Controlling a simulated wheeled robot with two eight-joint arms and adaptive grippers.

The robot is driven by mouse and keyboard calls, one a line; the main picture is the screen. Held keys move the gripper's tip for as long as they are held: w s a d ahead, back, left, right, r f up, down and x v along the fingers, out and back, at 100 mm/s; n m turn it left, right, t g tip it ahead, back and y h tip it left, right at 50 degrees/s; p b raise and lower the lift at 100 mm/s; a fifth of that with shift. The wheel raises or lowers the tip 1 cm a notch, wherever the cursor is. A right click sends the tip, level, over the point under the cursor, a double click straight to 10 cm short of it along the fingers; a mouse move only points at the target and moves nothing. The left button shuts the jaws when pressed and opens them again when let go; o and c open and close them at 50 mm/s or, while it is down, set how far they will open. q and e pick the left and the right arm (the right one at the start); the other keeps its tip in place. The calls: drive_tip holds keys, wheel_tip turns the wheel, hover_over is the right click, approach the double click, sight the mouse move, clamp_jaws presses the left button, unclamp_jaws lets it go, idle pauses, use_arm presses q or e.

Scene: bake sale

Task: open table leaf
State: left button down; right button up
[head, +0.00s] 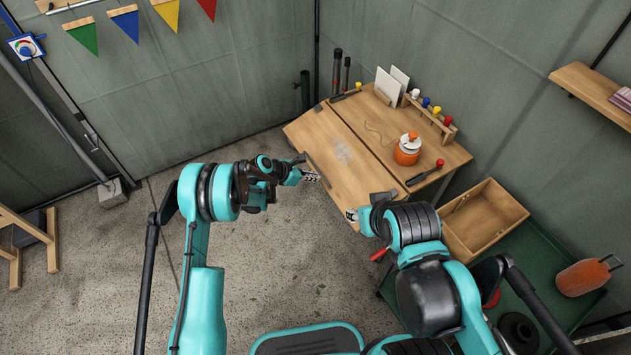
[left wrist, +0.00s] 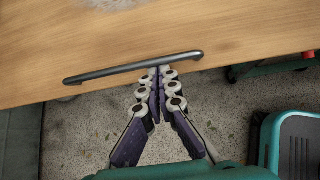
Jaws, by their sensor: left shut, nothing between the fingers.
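The wooden table leaf (head: 350,175) adjoins the wooden table (head: 440,150) along a straight seam. I cannot tell whether it lies fully level with the tabletop. A dark bar handle (head: 312,161) runs near the leaf's outer edge; it also shows in the left wrist view (left wrist: 115,70). My left gripper (head: 316,177) is shut and empty at that edge. In the left wrist view its fingertips (left wrist: 160,73) overlap the handle's middle; contact is unclear. My right gripper (head: 352,214) is near the leaf's near corner, largely hidden by its own arm, its jaw state unclear.
An orange jar (head: 408,149) and a paint-pot rack (head: 430,115) stand on the table. A dark bar with a red knob (head: 425,173) lies at its near edge. An open wooden crate (head: 485,217) sits on a green cart (head: 540,260) at right. The floor left of the leaf is clear.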

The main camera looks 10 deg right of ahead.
use_arm(q)
wheel_tip(320, 180, up, 8)
drive_tip(key=d+y+p, duration=0.1)
drive_tip(key=p, duration=0.1)
drive_tip(key=shift+w+d+f, duration=0.15)
drive_tip(key=shift+w+f, duration=0.05)
drive_tip(key=shift+w, duration=0.05)
drive_tip(key=shift+r, duration=0.1)
